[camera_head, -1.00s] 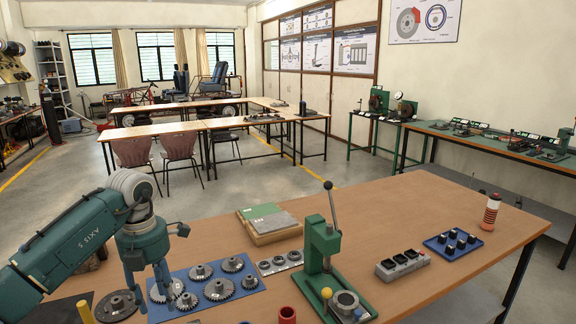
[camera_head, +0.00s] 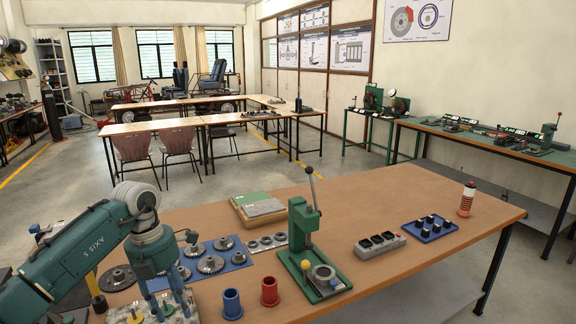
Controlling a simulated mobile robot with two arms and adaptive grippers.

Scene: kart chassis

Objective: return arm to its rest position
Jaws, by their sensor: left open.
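My left gripper (camera_head: 168,302) hangs from my green left arm at the lower left in the head view, fingers pointing down and apart. It looks empty. It is at the front left of the wooden workbench (camera_head: 390,205), in front of the blue mat (camera_head: 240,262) with several metal gears (camera_head: 211,265). The arm and gripper hide part of the mat. My right gripper is out of view.
A green arbor press (camera_head: 304,235) stands mid-bench. A blue bushing (camera_head: 232,303) and a red bushing (camera_head: 269,291) stand near the front. A grey block (camera_head: 380,244), blue tray (camera_head: 430,228) and striped cylinder (camera_head: 467,199) are to the right. The bench's front right is clear.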

